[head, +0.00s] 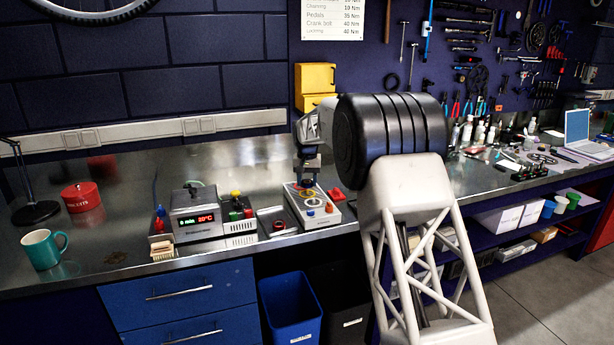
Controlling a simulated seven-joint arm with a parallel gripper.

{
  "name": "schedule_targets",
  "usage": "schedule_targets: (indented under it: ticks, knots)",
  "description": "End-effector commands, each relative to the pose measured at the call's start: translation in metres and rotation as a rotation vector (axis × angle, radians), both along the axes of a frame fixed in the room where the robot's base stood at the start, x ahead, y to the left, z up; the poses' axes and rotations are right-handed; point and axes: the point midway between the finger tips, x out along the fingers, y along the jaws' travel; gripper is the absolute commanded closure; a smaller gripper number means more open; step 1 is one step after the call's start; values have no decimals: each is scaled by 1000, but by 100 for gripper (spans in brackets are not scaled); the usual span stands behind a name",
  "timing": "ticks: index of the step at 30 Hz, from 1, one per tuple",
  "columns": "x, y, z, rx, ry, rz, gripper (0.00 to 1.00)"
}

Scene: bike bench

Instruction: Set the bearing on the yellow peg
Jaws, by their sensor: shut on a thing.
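My gripper (308,184) points down over the back part of a light grey fixture board (325,219) on the steel bench. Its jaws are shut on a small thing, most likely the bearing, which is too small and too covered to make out. A yellow round part (307,194) shows on the board just under the fingertips; I take it to be at the yellow peg. I cannot tell whether the held thing touches it. A white ring (313,203) and a red part (336,194) are on the same board.
Left of the board stand a small tray (277,221) and a device with a lit display (195,211). A red tin (81,197), a teal mug (42,249) and a black lamp (36,212) are further left. My arm hides the bench right of the board.

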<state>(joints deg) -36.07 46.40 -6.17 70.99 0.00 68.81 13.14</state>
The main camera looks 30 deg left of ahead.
Motion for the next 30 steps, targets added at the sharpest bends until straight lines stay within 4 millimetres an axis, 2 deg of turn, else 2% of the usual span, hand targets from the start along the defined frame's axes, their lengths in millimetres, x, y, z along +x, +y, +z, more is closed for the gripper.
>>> schedule_targets:
  ticks: [9, 30]
  knots:
    - [0, 0, -16, 0, -1, 0, 79]
    - [0, 0, -19, 0, -1, 0, 79]
